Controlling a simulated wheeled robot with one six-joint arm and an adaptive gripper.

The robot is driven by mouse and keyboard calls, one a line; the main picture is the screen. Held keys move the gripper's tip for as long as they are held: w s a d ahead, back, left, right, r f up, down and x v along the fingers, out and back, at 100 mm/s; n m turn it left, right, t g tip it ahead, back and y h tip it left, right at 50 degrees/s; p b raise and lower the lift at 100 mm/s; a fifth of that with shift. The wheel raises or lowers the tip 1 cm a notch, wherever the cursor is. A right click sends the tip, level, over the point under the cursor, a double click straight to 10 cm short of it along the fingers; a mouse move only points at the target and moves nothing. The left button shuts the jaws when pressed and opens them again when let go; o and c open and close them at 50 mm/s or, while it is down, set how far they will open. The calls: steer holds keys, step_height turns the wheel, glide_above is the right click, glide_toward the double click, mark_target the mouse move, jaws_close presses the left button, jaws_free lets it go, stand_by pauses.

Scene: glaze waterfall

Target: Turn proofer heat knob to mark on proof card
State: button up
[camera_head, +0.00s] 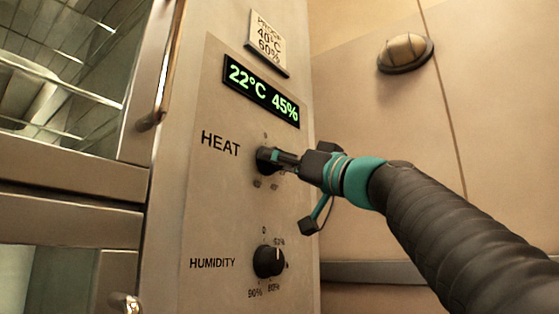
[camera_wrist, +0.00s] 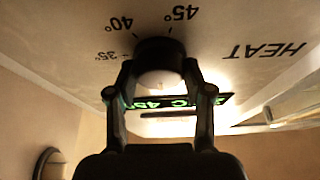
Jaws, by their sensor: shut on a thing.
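The black heat knob (camera_head: 265,159) is on the proofer panel, right of the word HEAT. My gripper (camera_head: 283,160) is shut on it, coming from the right. In the wrist view the heat knob (camera_wrist: 160,50) sits between the two fingers of my gripper (camera_wrist: 158,75), with marks 35°, 40° and 45° around it; the picture is upside down. The knob's pointer cannot be made out. The proof card (camera_head: 267,43) at the top of the panel reads 40°C and 60%. The green display (camera_head: 262,90) below it reads 22°C 45%.
The humidity knob (camera_head: 268,261) is below the heat knob on the same panel. A glass-fronted door with a metal handle (camera_head: 164,70) stands at the left. A round caged wall lamp (camera_head: 405,53) is on the wall at upper right.

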steer(key=shift+r+m+g+h+p, duration=0.15)
steer(key=shift+m+g+h+p, duration=0.9)
steer(key=shift+m, duration=4.05)
steer(key=shift+r+m+h+p, duration=0.15)
steer(key=shift+m+h+p, duration=1.85)
steer(key=shift+m, duration=3.1)
steer(key=shift+r+m+g+h+p, duration=0.15)
steer(key=shift+m+g+h+p, duration=0.9)
steer(key=shift+m, duration=4.05)
steer(key=shift+s+t+p, duration=0.1)
steer(key=shift+t+p, duration=0.4)
steer(key=shift+p, duration=0.35)
steer(key=o, duration=1.1)
steer(key=shift+a, duration=0.1)
steer(key=shift+o, duration=0.2)
